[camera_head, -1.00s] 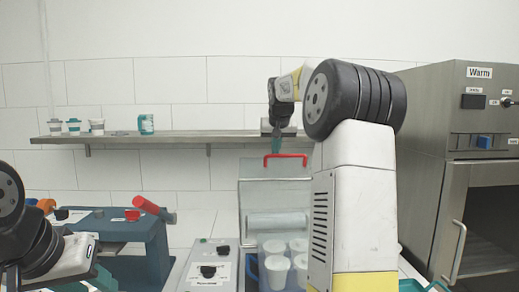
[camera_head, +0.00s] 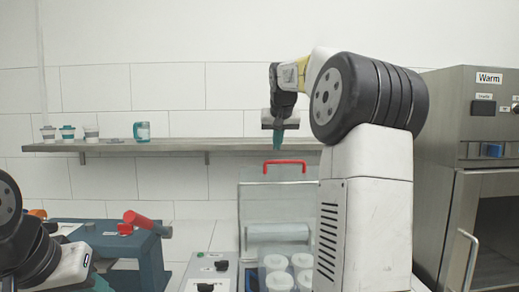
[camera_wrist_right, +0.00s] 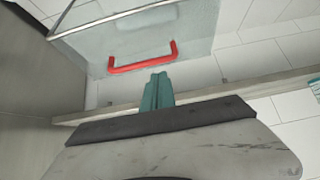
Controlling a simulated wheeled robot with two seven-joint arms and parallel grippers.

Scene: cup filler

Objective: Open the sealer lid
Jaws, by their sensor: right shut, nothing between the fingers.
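The sealer lid (camera_head: 255,203) is a clear panel standing raised and upright above the sealer in the head view, with a red handle (camera_head: 285,163) along its top edge. The lid (camera_wrist_right: 150,35) and its red handle (camera_wrist_right: 143,60) also show in the right wrist view. My right gripper (camera_head: 278,148) has teal fingers pointing down, shut and empty, a little above the handle and apart from it. In the right wrist view the shut fingertips (camera_wrist_right: 158,80) lie just short of the handle. My left arm is at the left edge; its fingers are not clearly visible.
White cups (camera_head: 276,263) stand under the lid beside a control box (camera_head: 207,270). A blue machine with a red lever (camera_head: 147,222) is at left. A shelf (camera_head: 180,146) with several cups runs along the wall. A steel warmer (camera_head: 455,150) stands at right.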

